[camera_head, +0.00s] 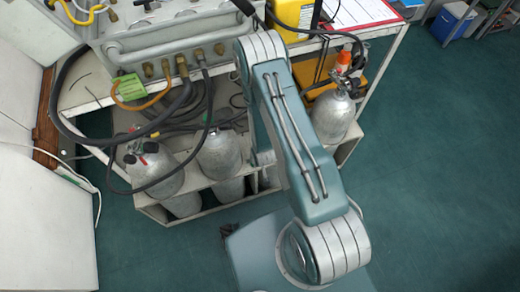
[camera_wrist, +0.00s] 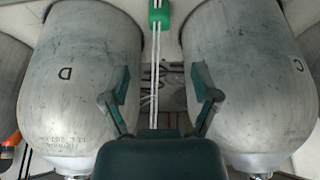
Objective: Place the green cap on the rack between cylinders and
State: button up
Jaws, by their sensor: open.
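In the wrist view, a small green piece that looks like the green cap (camera_wrist: 160,13) is at the top, in the gap between two grey cylinders. Pale cords run down from it. The left cylinder (camera_wrist: 85,60) bears a letter like D and the right one (camera_wrist: 243,60) a letter like C. My gripper (camera_wrist: 161,97) is open, with its two dark green fingers spread in front of the gap. In the head view my arm hides the gripper, and I cannot make out the cap.
In the head view, cylinders stand in a white rack (camera_head: 150,208), with one (camera_head: 333,115) to the right of my arm. Black hoses (camera_head: 205,125) loop above the left cylinders. The air panel (camera_head: 170,40) sits behind. The green floor (camera_head: 440,180) at right is clear.

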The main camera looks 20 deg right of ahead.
jog(key=w+r, duration=0.2)
jog(key=r, duration=1.4)
jog(key=w+r, duration=0.3)
jog(key=r, duration=1.3)
jog(key=s+r+t, duration=0.1)
jog(key=s+r, duration=2)
jog(key=shift+s+r, duration=0.15)
jog(key=shift+r, duration=0.15)
